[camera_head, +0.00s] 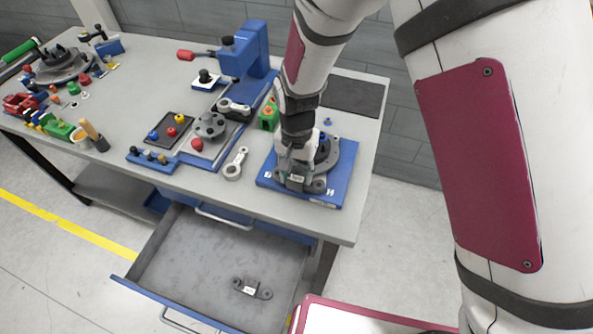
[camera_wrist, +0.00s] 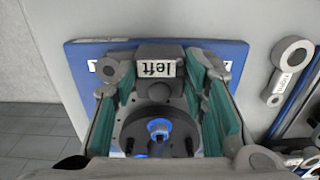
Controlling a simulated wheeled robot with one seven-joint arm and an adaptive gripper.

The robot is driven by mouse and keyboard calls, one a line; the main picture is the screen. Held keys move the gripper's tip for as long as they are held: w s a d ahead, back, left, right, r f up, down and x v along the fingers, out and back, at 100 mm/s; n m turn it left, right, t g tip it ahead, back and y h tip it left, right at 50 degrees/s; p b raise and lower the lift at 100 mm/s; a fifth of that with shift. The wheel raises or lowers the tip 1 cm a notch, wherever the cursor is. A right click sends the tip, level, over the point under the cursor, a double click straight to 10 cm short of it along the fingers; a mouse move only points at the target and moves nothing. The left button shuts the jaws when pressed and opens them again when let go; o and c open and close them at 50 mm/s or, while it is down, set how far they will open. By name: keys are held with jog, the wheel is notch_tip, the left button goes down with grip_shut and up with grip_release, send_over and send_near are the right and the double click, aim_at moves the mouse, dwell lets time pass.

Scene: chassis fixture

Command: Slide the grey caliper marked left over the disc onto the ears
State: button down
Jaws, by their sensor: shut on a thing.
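The grey caliper marked left (camera_wrist: 158,72) is between the green-padded fingers of my gripper (camera_wrist: 157,85), which is shut on it. Its label appears upside down in the wrist view. The caliper also shows in the head view (camera_head: 296,181), at the near side of the blue base plate (camera_head: 333,188). The dark disc (camera_wrist: 137,125) with a blue centre nut (camera_wrist: 158,129) lies just below the caliper in the wrist view. The disc (camera_head: 328,150) is partly hidden by my gripper in the head view. The ears and their contact with the caliper cannot be made out.
A grey link (camera_head: 234,165) lies left of the blue plate. A blue press (camera_head: 250,55) and small parts stand farther left. A dark mat (camera_head: 353,96) lies behind. The drawer (camera_head: 205,268) below is open and holds another labelled grey part (camera_head: 250,289).

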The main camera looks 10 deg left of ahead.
jog(key=shift+w, duration=0.25)
jog(key=shift+w, duration=0.35)
jog(key=shift+w+d, duration=0.1)
jog(key=shift+w, duration=0.35)
dwell(0.8)
dwell(0.6)
jog(key=c, duration=0.9)
grip_release()
jog(key=shift+f, duration=0.1)
jog(key=shift+r+p, duration=0.7)
jog(key=shift+r, duration=1.55)
